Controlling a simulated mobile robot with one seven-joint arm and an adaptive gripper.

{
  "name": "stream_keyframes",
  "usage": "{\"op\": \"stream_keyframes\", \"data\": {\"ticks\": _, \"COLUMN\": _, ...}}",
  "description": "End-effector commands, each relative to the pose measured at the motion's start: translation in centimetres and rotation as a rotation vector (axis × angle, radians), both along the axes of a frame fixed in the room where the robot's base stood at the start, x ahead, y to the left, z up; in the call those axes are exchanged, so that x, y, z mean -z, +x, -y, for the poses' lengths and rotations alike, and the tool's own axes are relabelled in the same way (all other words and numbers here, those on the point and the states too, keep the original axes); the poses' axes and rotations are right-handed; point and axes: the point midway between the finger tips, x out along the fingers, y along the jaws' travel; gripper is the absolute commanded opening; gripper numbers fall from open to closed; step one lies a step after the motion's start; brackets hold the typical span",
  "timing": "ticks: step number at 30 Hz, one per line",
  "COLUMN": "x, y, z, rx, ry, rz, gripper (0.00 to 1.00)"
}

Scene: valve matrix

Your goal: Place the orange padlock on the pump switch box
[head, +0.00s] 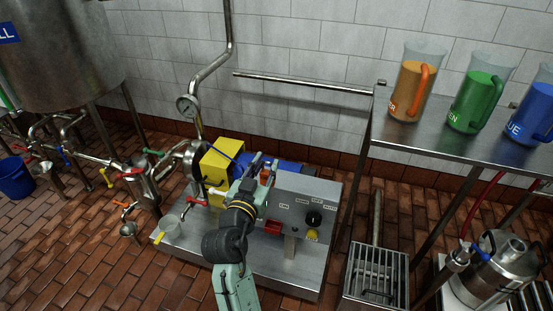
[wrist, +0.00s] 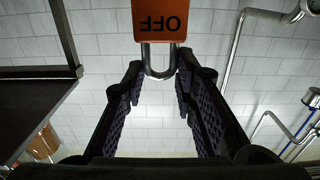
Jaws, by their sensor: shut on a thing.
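The orange padlock (wrist: 160,20) is at the top of the wrist view, with dark "OFF" lettering that appears upside down. Its metal shackle points down between my fingertips. My gripper (wrist: 160,72) is shut on the padlock, at its shackle end. In the head view a small orange patch of the padlock (head: 265,177) shows at my gripper's end (head: 261,167). The pump switch box (head: 296,207) is a grey panel with a black knob (head: 313,218) and small labels. My gripper is at its upper left side in the picture; I cannot tell whether anything touches it.
The box stands on a steel platform (head: 285,274) with a blue motor, a yellow block (head: 220,170) and red-handled pipes. A steel shelf at right holds orange, green and blue jugs (head: 475,105). Tiled floor lies left.

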Motion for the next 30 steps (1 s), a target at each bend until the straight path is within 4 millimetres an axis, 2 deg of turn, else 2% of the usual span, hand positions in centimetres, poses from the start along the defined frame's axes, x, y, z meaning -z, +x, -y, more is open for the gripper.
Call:
{"op": "stream_keyframes", "data": {"ticks": 3, "x": -0.1, "y": 3.0, "z": 1.0, "rx": 0.003, "ry": 0.000, "rz": 0.000, "gripper": 0.00}}
{"op": "stream_keyframes", "data": {"ticks": 6, "x": 0.2, "y": 4.7, "z": 1.5, "rx": 0.001, "ry": 0.001, "rz": 0.000, "gripper": 0.00}}
{"op": "stream_keyframes", "data": {"ticks": 14, "x": 0.5, "y": 7.1, "z": 2.3, "rx": 0.001, "ry": 0.002, "rz": 0.001, "gripper": 0.00}}
{"op": "stream_keyframes", "data": {"ticks": 18, "x": 3.1, "y": 7.0, "z": 2.2, "rx": -0.002, "ry": -0.002, "rz": -0.004, "gripper": 0.00}}
{"op": "stream_keyframes", "data": {"ticks": 21, "x": 4.0, "y": 7.0, "z": 2.2, "rx": -0.001, "ry": -0.001, "rz": -0.001, "gripper": 0.00}}
{"op": "stream_keyframes", "data": {"ticks": 30, "x": 4.3, "y": 6.9, "z": 2.2, "rx": -0.001, "ry": 0.001, "rz": 0.001, "gripper": 0.00}}
